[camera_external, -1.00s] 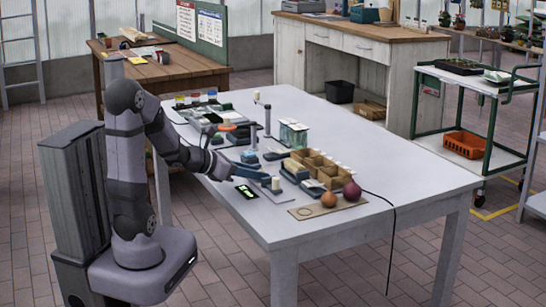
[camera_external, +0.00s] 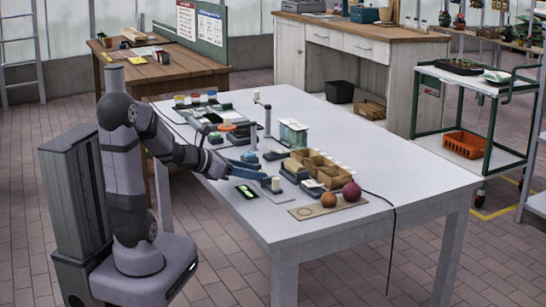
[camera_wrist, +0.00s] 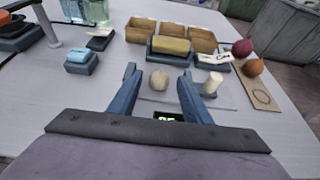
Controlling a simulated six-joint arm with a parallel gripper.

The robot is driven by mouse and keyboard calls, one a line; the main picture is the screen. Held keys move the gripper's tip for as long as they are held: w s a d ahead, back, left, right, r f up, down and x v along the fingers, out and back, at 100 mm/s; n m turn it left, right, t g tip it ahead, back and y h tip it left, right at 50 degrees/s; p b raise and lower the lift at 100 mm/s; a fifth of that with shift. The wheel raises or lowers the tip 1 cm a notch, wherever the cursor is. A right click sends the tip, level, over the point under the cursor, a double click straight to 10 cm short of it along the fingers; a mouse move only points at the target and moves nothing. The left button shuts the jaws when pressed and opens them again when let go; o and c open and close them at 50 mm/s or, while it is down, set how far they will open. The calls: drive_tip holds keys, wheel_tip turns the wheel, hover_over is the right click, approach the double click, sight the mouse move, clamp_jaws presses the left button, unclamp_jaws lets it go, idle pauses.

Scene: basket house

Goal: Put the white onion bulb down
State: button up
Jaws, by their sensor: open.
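The white onion bulb (camera_wrist: 159,80) is pale and round in the wrist view, just behind a small lit green display (camera_wrist: 168,117). It appears to rest on the surface there. My gripper (camera_wrist: 158,72) is open, with one blue-grey finger on each side of the bulb and a visible gap on both sides. In the external view my gripper (camera_external: 246,168) is over the near left part of the table, behind the display (camera_external: 246,191). I cannot make out the bulb there.
A white cylinder on a blue base (camera_wrist: 212,83) stands close to the right finger. Cardboard boxes (camera_wrist: 171,31) stand beyond the bulb. A red onion (camera_external: 352,191) and a brown onion (camera_external: 329,199) sit on a board (camera_external: 305,212) to the right.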

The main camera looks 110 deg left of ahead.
drive_tip(key=shift+b+v, duration=0.3)
drive_tip(key=shift+v, duration=0.95)
